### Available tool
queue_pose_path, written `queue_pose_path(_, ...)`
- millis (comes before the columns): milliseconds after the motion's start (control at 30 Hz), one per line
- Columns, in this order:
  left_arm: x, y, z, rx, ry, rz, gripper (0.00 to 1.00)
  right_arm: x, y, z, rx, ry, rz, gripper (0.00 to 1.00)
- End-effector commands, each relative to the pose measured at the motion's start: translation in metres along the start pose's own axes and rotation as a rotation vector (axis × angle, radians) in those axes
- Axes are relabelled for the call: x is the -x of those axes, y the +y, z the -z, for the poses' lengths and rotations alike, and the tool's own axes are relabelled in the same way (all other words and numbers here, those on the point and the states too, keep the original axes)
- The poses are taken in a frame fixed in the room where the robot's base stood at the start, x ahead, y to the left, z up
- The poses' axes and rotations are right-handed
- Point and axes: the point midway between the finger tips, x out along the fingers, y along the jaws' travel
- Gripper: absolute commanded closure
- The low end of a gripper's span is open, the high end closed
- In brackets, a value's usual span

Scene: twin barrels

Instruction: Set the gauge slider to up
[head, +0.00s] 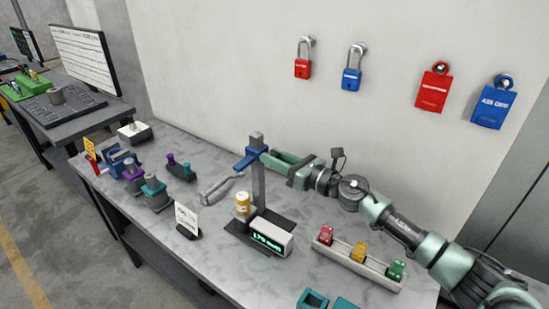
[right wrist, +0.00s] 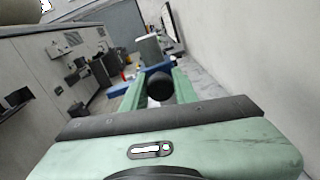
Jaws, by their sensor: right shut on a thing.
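The gauge stands on the table with an upright grey column (head: 259,190) and a dark base with a display box (head: 270,238), whose green digits seem to read 170 mm. Its blue slider (head: 246,160) sits high on the column, a little below the top. My right gripper (head: 270,157) reaches in from the right and is shut on the slider. In the right wrist view a dark round knob (right wrist: 160,87) is between the green fingers, with the blue slider (right wrist: 156,68) behind it. A yellow-and-white cylinder (head: 242,204) stands on the gauge base. My left gripper is not in view.
A tray (head: 352,265) with red, yellow and green blocks lies right of the gauge, below my right arm. A small white sign (head: 187,219) and a grey bent handle (head: 218,188) are to the left. Padlocks and tags hang on the wall behind.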

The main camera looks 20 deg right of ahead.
Motion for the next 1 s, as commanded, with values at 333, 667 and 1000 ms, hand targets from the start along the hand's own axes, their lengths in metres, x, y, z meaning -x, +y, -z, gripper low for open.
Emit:
queue_pose_path(333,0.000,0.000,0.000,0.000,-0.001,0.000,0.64,-0.001,-0.001,-0.006,0.001,-0.011,0.003,0.50)
queue_pose_path(667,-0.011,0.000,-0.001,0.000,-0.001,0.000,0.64,0.027,-0.002,-0.001,0.003,-0.006,0.004,0.50)
queue_pose_path(1000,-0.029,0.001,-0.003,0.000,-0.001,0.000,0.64,0.074,-0.001,-0.003,0.002,-0.010,0.004,0.50)
